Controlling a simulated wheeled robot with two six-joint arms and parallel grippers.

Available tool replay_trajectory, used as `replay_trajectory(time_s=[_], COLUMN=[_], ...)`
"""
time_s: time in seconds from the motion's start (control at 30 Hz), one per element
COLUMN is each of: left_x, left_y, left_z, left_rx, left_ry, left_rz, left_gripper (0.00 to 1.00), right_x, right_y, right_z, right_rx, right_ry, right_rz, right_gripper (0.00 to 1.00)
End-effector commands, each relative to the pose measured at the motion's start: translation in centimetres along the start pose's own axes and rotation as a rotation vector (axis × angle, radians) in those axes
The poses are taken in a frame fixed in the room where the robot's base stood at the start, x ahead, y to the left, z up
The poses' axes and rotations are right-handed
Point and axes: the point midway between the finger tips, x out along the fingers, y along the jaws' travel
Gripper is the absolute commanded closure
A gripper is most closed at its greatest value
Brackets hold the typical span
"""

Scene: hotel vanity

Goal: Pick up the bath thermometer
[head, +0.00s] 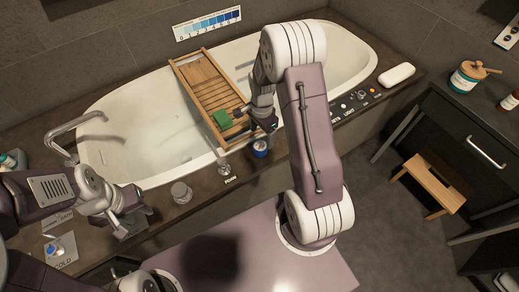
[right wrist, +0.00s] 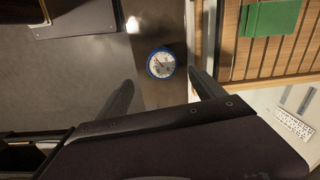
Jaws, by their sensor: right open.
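The bath thermometer (head: 260,148) is a small round piece with a blue rim on the dark tub ledge, near the ledge's front edge. In the right wrist view its pale dial (right wrist: 161,62) shows face-on, between and ahead of my two fingers. My right gripper (head: 254,129) is open and empty, reaching down just above the thermometer and apart from it. Its spread fingers also show in the right wrist view (right wrist: 163,90). My left gripper (head: 130,212) is over the ledge at the left, far from the thermometer; its jaw opening is unclear.
A wooden bath tray (head: 198,76) spans the white tub (head: 110,120), with a green block (head: 222,118) on it near my right gripper. Glass jars (head: 181,192) and a metal knob (head: 223,165) stand left of the thermometer. A wooden stool (head: 436,183) stands right.

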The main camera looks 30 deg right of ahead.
Motion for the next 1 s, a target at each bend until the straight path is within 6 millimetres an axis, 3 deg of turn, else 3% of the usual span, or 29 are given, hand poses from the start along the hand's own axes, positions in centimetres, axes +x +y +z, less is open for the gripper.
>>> replay_trajectory(time_s=[0.17, 0.4, 0.53, 0.8, 1.0], left_x=[0.2, 1.3, 1.4, 2.9, 2.9], left_y=[0.0, 0.0, 0.0, -0.1, -0.1], left_z=[0.0, 0.1, 0.1, 0.3, 0.3], left_rx=[0.000, 0.000, 0.000, 0.000, 0.000], left_ry=[0.001, 0.000, 0.001, 0.001, 0.001], left_rz=[0.000, 0.000, 0.000, 0.000, 0.000], left_gripper=[0.64, 0.64, 0.64, 0.64, 0.64], right_x=[0.4, 3.9, 4.4, 8.9, 9.1], right_y=[0.0, 0.0, 0.0, -0.3, -0.3], right_z=[-0.1, 0.0, 0.1, 0.4, 0.3], right_rx=[0.001, 0.001, 0.000, 0.000, 0.000], right_ry=[0.000, 0.000, 0.000, 0.000, 0.001], right_rz=[0.000, 0.001, 0.001, 0.000, -0.002], right_gripper=[0.21, 0.21, 0.21, 0.21, 0.21])
